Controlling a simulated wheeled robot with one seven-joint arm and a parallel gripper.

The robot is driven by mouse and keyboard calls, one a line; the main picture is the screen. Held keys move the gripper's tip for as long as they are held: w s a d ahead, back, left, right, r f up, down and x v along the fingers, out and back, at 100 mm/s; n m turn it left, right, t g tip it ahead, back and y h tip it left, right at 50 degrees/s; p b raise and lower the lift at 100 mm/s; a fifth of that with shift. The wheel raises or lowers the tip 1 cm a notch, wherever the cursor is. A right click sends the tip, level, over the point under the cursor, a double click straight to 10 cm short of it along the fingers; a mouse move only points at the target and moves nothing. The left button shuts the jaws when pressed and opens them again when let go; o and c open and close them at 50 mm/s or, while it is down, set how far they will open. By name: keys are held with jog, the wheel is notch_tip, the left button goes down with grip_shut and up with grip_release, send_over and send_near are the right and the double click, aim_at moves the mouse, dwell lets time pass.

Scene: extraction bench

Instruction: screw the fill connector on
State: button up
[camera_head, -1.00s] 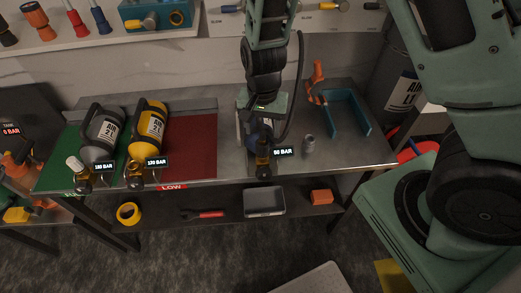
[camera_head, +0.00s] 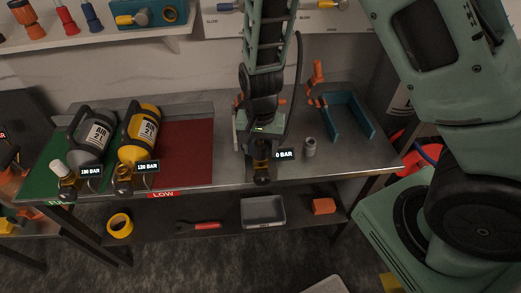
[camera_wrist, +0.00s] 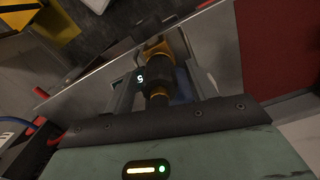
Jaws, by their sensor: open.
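My gripper (camera_head: 262,145) points down over the tank station in the middle of the bench, with its fingers largely hidden by my arm in the head view. In the wrist view its open fingers stand either side of a black collar (camera_wrist: 159,78) with a brass fitting (camera_wrist: 158,48), apparently the connector at the tank valve. A dark hose (camera_head: 298,75) hangs behind my arm. I cannot tell whether the connector is seated or threaded.
A grey tank (camera_head: 92,140) lies on the green mat and a yellow tank (camera_head: 138,137) lies beside it. The red mat (camera_head: 187,155) is bare. A small grey cylinder (camera_head: 310,147) and an empty blue cradle (camera_head: 350,115) stand right of my gripper.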

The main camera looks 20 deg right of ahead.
jog(key=n, duration=0.6)
jog(key=shift+n, duration=0.3)
jog(key=n, duration=0.8)
jog(key=c, duration=1.1)
jog(key=m, duration=0.5)
jog(key=shift+m+p, duration=0.3)
jog(key=shift+m, duration=0.1)
jog(key=m+p, duration=0.2)
jog(key=m, duration=0.4)
jog(key=shift+r+m, duration=0.15)
jog(key=shift+m, duration=0.25)
jog(key=m+p, duration=0.3)
jog(key=m, duration=0.4)
jog(key=m+p, duration=0.2)
jog(key=m, duration=0.4)
jog(key=m+p, duration=0.1)
jog(key=m, duration=0.1)
jog(key=shift+f, duration=0.25)
